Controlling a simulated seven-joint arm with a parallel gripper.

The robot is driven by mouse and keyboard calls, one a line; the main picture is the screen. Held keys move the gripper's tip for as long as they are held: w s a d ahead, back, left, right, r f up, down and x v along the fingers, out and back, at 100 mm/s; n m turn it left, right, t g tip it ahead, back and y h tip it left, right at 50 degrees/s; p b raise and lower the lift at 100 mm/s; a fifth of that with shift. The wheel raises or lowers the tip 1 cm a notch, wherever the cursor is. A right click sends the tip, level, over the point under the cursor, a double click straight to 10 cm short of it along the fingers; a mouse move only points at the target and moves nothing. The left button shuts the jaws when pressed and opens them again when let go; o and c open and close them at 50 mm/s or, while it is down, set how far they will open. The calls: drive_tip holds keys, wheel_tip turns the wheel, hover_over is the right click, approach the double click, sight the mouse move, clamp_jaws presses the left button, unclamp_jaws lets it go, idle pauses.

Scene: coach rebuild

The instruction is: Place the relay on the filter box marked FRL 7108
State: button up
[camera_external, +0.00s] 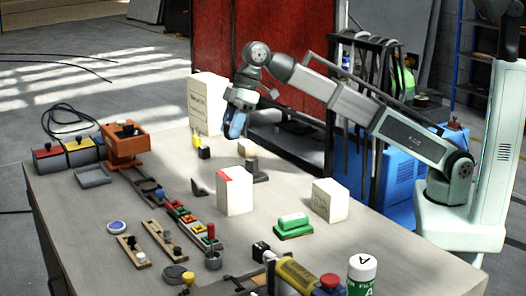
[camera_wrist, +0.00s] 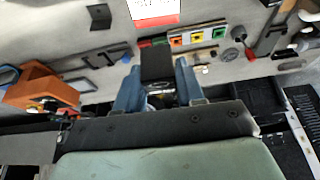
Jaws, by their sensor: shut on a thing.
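My gripper (camera_external: 236,125) hangs in the air over the far part of the table, its blue fingers pointing down. In the wrist view the fingers (camera_wrist: 158,90) are shut on a dark block (camera_wrist: 157,66), which I take to be the relay. The block hardly shows in the external view. White boxes stand on the table: a tall one (camera_external: 206,100) at the back, one with a red patch (camera_external: 235,195) in the middle, and a smaller one (camera_external: 330,202) to the right. A white box with a red band (camera_wrist: 153,8) shows in the wrist view. I cannot read FRL 7108 on any box.
An orange device (camera_external: 124,146) stands at the left, with red and yellow switch boxes beside it. Colored modules (camera_external: 182,215) form a row mid-table. A green block (camera_external: 293,226) lies near the right box. A white-green can (camera_external: 361,274) and brass cylinder (camera_external: 297,276) are at the front.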

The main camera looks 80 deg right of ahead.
drive_tip(key=shift+s+f, duration=0.15)
drive_tip(key=shift+f, duration=4.9)
drive_tip(key=shift+f, duration=0.1)
drive_tip(key=o, duration=1)
drive_tip(key=v, duration=1.2)
drive_tip(key=shift+d, duration=0.1)
